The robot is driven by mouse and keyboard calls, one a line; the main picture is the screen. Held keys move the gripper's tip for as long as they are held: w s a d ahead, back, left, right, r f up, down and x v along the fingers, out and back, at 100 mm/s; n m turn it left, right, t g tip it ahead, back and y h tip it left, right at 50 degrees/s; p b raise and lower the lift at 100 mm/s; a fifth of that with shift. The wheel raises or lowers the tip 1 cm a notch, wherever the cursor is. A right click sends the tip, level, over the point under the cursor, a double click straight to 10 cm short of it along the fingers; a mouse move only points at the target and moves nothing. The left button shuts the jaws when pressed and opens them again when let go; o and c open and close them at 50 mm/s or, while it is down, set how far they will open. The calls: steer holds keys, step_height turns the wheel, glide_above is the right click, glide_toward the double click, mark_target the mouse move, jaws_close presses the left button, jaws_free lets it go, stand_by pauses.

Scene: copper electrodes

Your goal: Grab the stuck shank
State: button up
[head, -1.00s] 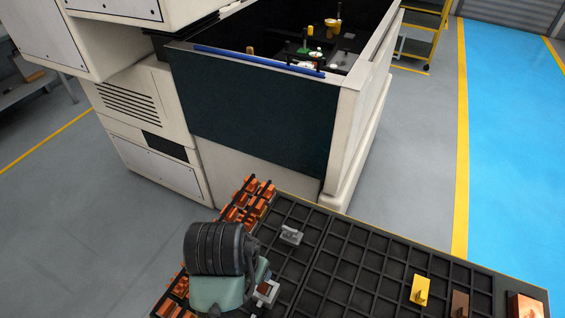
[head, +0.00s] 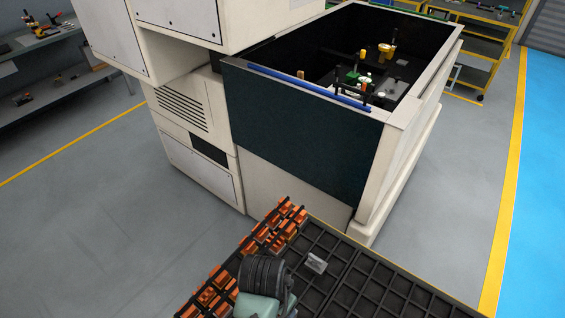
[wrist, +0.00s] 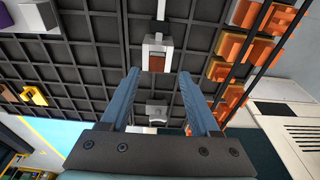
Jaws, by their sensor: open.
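My gripper (wrist: 159,73) shows in the wrist view with its two blue fingers wide apart and nothing between their tips. Just past the tips, roughly centred, is a light grey block with a copper-brown middle (wrist: 157,55), on or over the dark gridded tray (wrist: 105,60). A smaller grey piece (wrist: 157,113) shows between the fingers, farther back; I cannot tell which one is the stuck shank. In the head view a grey piece (head: 316,263) sits in the tray, right of my arm. My fingers are not visible there.
Orange copper electrodes (head: 272,232) line the tray's left edge in the head view. They stand close beyond the right finger in the wrist view (wrist: 228,70). A yellow piece (wrist: 36,96) lies at left. A large white machine (head: 300,180) stands behind the tray.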

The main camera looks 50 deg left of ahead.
steer(key=shift+w+d+f+p, duration=0.1)
steer(key=shift+w+f+p, duration=0.15)
steer(key=shift+f, duration=0.9)
steer(key=shift+w+d+f+p, duration=0.15)
steer(key=shift+f+p, duration=0.1)
steer(key=shift+f, duration=0.9)
steer(key=shift+a, duration=0.1)
jaws_close()
